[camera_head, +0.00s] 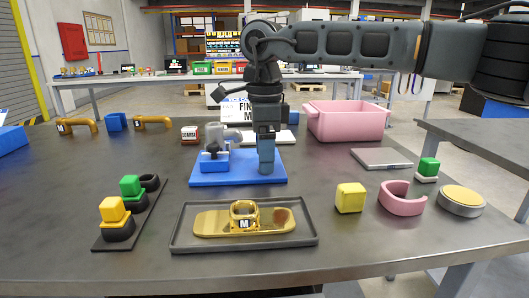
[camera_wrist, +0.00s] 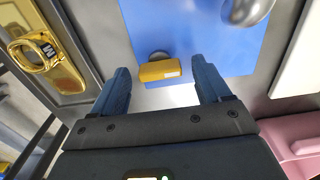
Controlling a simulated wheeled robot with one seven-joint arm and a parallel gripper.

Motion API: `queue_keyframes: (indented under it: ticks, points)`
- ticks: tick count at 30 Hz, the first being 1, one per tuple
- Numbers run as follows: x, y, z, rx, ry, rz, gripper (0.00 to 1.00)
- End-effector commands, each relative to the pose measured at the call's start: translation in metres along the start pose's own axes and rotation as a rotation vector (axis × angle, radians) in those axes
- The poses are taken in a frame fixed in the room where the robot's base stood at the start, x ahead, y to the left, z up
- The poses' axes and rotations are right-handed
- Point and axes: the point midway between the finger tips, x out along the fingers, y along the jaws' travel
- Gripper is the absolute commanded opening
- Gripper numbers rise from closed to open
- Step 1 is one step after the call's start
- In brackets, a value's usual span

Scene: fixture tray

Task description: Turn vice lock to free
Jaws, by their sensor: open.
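The vice (camera_head: 214,160), a blue block with grey metal parts, stands on the left half of a blue base plate (camera_head: 235,181). My gripper (camera_head: 267,168) points down over the right half of the plate, beside the vice. In the wrist view my gripper (camera_wrist: 161,78) is open, its two blue fingers apart. Between the fingertips shows a yellow block (camera_wrist: 160,71) with a small pale label, next to a dark round part (camera_wrist: 159,55); this looks like the lock. I cannot tell whether the fingers touch it. In the head view my gripper hides it. A grey rounded vice part (camera_wrist: 248,9) shows at the top right.
A dark tray (camera_head: 188,243) with a gold M-marked piece (camera_head: 244,223) lies in front. A pink bin (camera_head: 346,122) stands behind right. A yellow cube (camera_head: 350,198) and pink ring (camera_head: 400,198) lie front right. A white sign (camera_head: 236,108) stands behind the plate.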

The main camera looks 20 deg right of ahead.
Motion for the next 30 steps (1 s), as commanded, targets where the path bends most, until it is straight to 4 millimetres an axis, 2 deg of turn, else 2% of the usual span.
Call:
queue_keyframes:
  ticks: [6,23,30]
  points:
    - [0.0004,0.0001,0.0001,0.000,0.000,0.000,0.76]
    - [0.0003,0.0002,0.0002,0.000,-0.001,0.001,0.22]
    - [-0.0002,0.0003,0.0002,0.018,0.000,0.001,0.21]
